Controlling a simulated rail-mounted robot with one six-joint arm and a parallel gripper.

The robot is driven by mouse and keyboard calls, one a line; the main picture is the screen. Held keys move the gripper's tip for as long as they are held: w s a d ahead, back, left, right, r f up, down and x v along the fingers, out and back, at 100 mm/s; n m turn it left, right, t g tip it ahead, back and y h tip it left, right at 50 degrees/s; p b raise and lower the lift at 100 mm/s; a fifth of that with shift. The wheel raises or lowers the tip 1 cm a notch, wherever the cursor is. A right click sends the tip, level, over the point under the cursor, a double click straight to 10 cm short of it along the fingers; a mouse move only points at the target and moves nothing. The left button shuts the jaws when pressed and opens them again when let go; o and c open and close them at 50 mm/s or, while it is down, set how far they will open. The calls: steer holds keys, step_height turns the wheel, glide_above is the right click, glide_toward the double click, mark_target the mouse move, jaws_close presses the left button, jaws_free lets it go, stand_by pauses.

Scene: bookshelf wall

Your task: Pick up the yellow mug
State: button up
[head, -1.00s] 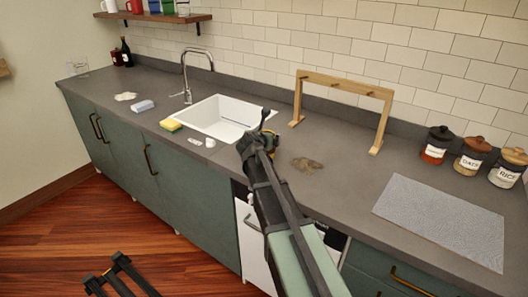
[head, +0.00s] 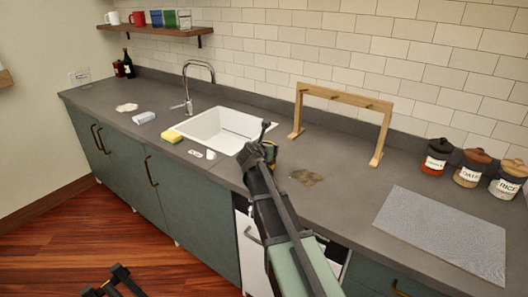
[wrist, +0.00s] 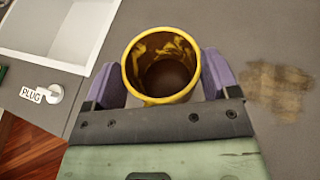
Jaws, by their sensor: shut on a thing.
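The yellow mug (wrist: 133,70) stands open end toward the camera in the wrist view, its inside stained brown. The purple fingers of my gripper (wrist: 160,72) press on its left and right sides, shut on it. In the head view my gripper (head: 265,143) is over the counter just right of the sink's near corner. Only a small yellow part of the mug (head: 272,149) shows there behind the gripper. I cannot tell whether the mug's base touches the counter.
The white sink (head: 205,128) is to the left, with a yellow sponge (head: 172,136) and a plug (wrist: 54,93) near it. A brown stain (head: 306,178) is on the counter to the right. A wooden rack (head: 345,98), labelled jars (head: 468,172) and a grey mat (head: 440,235) are further right.

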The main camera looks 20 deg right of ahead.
step_height(320, 180, up, 20)
steer(key=p, duration=1.9)
steer(key=shift+f, duration=0.25)
